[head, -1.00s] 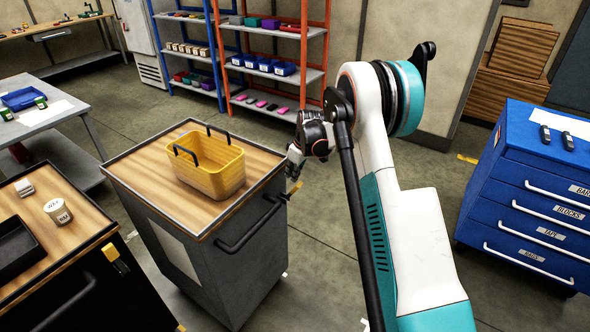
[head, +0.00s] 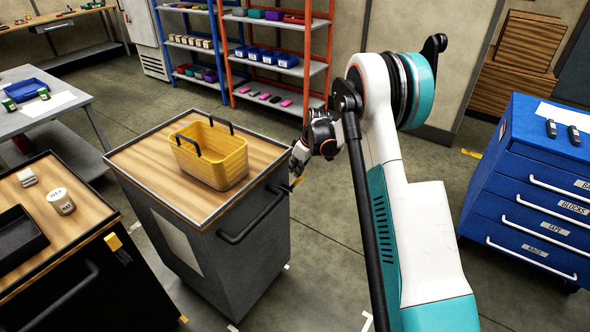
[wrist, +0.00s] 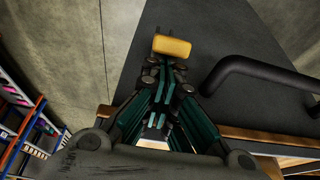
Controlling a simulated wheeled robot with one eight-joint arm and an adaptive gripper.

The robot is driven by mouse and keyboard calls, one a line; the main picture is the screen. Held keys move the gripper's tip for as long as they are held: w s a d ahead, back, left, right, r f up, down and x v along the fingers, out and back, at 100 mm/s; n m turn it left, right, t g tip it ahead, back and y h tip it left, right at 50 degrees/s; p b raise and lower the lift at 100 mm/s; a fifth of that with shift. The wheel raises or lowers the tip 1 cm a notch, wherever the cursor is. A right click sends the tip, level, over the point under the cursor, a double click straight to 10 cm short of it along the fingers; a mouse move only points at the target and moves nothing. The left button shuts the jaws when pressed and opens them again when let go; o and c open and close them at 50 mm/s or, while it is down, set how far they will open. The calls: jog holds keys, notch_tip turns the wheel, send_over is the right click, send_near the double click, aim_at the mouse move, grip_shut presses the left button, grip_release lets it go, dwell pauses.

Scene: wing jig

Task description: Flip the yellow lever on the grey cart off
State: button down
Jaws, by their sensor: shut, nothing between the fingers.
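The grey cart (head: 240,262) has a wooden top and a black side handle (head: 250,226). Its yellow lever (head: 297,183) shows as a small piece at the right side, by the handle's far end and partly hidden by my gripper. In the wrist view the yellow lever (wrist: 172,46) is a rounded block against the dark cart side, just beyond the fingertips. My gripper (wrist: 165,72) is shut and empty, its tips right at the lever's near edge. I cannot tell if they touch. In the head view my gripper (head: 296,166) is beside the cart's right edge.
A yellow basket (head: 222,166) stands on the cart top. The cart handle (wrist: 255,68) is close to the right of my fingers in the wrist view. A black cart (head: 70,290) stands at left, a blue drawer cabinet (head: 530,190) at right. Floor right of the cart is clear.

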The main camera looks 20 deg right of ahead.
aim_at(303, 175)
jog(key=shift+s+d, duration=0.1)
jog(key=shift+s, duration=0.05)
jog(key=shift+s+d+f+t+y+b, duration=0.35)
jog(key=shift+s+d+t+b, duration=0.15)
jog(key=shift+s, duration=0.1)
jog(key=shift+s+d+f+t+y+b, duration=0.25)
jog(key=shift+s+d+t+y+b, duration=0.15)
jog(key=shift+s+t+b, duration=0.15)
jog(key=shift+s+d+f+b, duration=0.25)
jog(key=shift+s+d+f, duration=0.15)
jog(key=shift+s, duration=0.15)
jog(key=shift+s+d+f+b, duration=0.3)
jog(key=shift+s+f, duration=0.1)
jog(key=shift+s, duration=0.1)
jog(key=shift+s+r, duration=0.1)
